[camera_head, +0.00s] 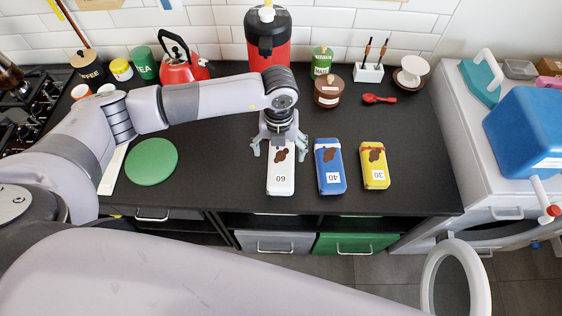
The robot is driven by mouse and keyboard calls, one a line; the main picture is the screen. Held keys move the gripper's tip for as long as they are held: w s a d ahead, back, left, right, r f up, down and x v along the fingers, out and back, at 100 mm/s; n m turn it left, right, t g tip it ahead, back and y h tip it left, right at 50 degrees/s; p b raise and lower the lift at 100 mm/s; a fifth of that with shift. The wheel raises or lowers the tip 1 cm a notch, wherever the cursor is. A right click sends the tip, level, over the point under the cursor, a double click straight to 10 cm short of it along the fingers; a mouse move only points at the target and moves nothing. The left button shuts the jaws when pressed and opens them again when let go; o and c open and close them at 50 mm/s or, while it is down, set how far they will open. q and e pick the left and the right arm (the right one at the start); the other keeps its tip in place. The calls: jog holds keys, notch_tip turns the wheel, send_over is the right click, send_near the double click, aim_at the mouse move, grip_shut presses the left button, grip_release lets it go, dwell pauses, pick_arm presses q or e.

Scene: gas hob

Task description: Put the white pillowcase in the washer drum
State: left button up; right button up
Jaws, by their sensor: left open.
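No white pillowcase can be made out. A white machine (452,112) that looks like the washer stands at the right. Its round white door (428,285) appears to hang open, and the drum is mostly hidden. My right gripper is not in view.
A blue pack (328,160) and a yellow pack (375,160) lie right of the white pack. A green round board (151,161) lies left. A red-and-black dispenser (268,45) stands behind. Dark counter is clear right of the packs.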

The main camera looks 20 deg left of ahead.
aim_at(282, 162)
pick_arm(q)
jog(key=shift+f, duration=0.75)
jog(key=f, duration=0.1)
jog(key=f+p, duration=0.1)
jog(key=f, duration=0.1)
jog(key=f+p, duration=0.1)
jog(key=shift+s+d+f, duration=0.15)
jog(key=shift+d+f, duration=0.15)
jog(key=shift+f, duration=0.4)
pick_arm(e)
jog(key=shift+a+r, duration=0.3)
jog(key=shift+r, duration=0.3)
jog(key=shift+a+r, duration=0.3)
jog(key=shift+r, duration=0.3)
pick_arm(q)
jog(key=shift+c, duration=0.3)
jog(key=c, duration=1.4)
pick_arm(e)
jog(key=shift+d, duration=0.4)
pick_arm(q)
jog(key=shift+r, duration=0.15)
